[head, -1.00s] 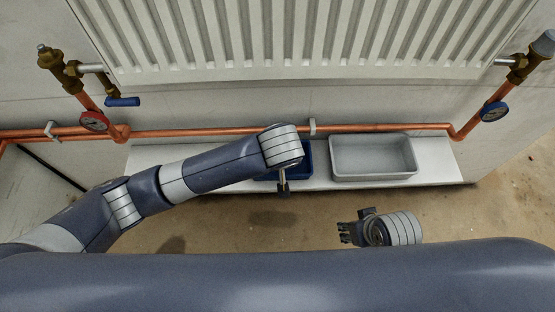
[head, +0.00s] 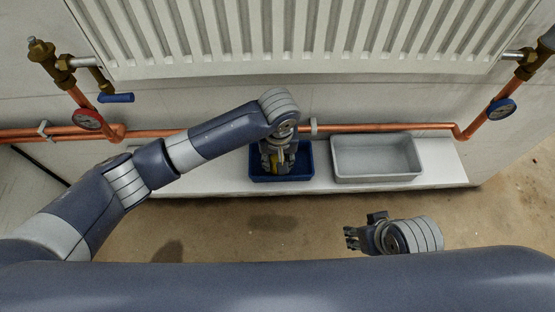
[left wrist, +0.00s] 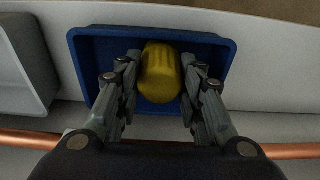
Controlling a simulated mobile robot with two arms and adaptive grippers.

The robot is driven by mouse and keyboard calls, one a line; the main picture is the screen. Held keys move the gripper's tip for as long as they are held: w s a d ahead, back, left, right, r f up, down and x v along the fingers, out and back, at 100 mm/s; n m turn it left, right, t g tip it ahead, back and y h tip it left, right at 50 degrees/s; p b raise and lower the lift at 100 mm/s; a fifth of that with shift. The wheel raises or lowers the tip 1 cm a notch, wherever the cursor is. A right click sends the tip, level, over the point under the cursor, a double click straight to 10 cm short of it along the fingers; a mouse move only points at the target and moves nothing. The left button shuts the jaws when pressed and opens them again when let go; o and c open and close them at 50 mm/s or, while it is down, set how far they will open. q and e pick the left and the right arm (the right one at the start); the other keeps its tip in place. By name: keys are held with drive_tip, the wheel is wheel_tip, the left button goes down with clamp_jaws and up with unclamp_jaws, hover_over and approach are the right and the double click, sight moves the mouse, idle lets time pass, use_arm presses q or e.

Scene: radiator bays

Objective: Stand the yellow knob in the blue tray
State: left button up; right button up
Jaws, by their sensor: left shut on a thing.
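The yellow knob (left wrist: 160,72) is between the fingers of my left gripper (left wrist: 160,85) in the left wrist view, over the blue tray (left wrist: 222,46). My left gripper is shut on it. In the head view my left gripper (head: 277,160) points down into the blue tray (head: 297,178), with only a bit of yellow showing between the fingers. I cannot tell whether the knob touches the tray floor. My right gripper (head: 352,238) hangs in front of the shelf, away from the trays, and seems empty; its finger gap is unclear.
A grey tray (head: 378,178) stands just right of the blue tray on the white shelf (head: 215,186). Copper pipes (head: 370,127) run along the wall behind, below a white radiator (head: 300,40). A red gauge (head: 88,119) and a blue gauge (head: 501,109) hang at the sides.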

use_arm(q)
drive_tip(key=shift+f, duration=0.25)
drive_tip(key=o, duration=1.1)
drive_tip(key=shift+r, duration=0.1)
use_arm(e)
drive_tip(key=shift+f, duration=0.15)
use_arm(q)
drive_tip(key=r+p, duration=0.1)
drive_tip(key=r, duration=0.3)
drive_tip(key=r+p, duration=0.1)
drive_tip(key=r, duration=0.1)
drive_tip(key=shift+s+r+p, duration=0.3)
drive_tip(key=shift+s+r, duration=0.05)
drive_tip(key=shift+r, duration=0.05)
drive_tip(key=r, duration=0.2)
drive_tip(key=r+p, duration=0.1)
drive_tip(key=shift+s+r, duration=0.3)
drive_tip(key=shift+r, duration=0.05)
drive_tip(key=shift+s+r, duration=0.1)
drive_tip(key=shift+r, duration=0.6)
use_arm(e)
drive_tip(key=shift+x, duration=2.4)
drive_tip(key=shift+a, duration=0.15)
